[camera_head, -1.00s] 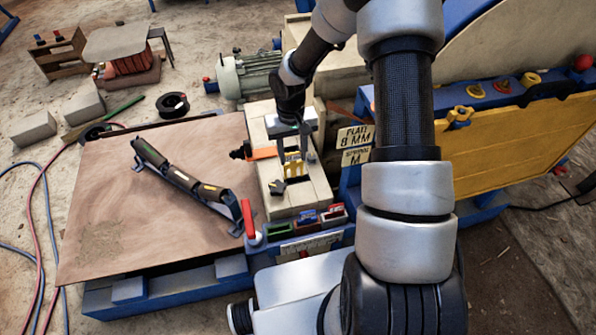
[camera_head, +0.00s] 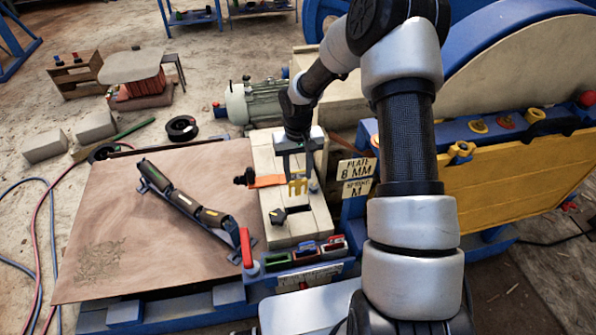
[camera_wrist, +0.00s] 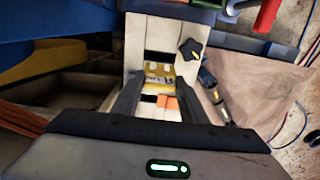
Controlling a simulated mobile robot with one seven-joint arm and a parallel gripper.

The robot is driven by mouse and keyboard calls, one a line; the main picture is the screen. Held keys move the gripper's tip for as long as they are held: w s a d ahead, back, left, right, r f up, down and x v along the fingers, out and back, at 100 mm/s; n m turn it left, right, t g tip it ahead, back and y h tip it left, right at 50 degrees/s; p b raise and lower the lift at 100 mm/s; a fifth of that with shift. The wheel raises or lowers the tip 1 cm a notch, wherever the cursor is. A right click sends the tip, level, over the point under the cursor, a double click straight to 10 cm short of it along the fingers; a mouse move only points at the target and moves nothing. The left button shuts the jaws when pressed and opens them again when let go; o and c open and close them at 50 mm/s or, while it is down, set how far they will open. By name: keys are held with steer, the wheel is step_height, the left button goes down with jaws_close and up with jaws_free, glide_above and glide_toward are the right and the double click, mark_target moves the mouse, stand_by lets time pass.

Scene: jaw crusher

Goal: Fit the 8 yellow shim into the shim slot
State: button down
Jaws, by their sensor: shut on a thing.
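The yellow shim (camera_head: 298,187) is a small notched plate; it also shows in the wrist view (camera_wrist: 159,82). My gripper (camera_head: 298,178) is shut on it, with the dark fingers on either side and the shim's notched end pointing down. The shim is over the cream block (camera_head: 310,222), beside the orange piece (camera_head: 267,181) and behind a black knob (camera_head: 278,216). In the wrist view, dark gaps show in the block around the shim. I cannot tell whether the shim touches the block or which gap is the shim slot.
A rack with red, green and blue pieces (camera_head: 305,254) stands at the block's front. A yellow panel (camera_head: 520,185) stands right.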

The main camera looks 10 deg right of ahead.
mark_target(298, 189)
steer(key=shift+f+b, duration=1.25)
steer(key=shift+f, duration=0.6)
steer(key=shift+f, duration=0.1)
steer(key=shift+f+b, duration=1.65)
steer(key=shift+f, duration=0.35)
steer(key=shift+f+b, duration=2.9)
steer(key=shift+f, duration=0.9)
steer(key=c, duration=1)
jaws_free()
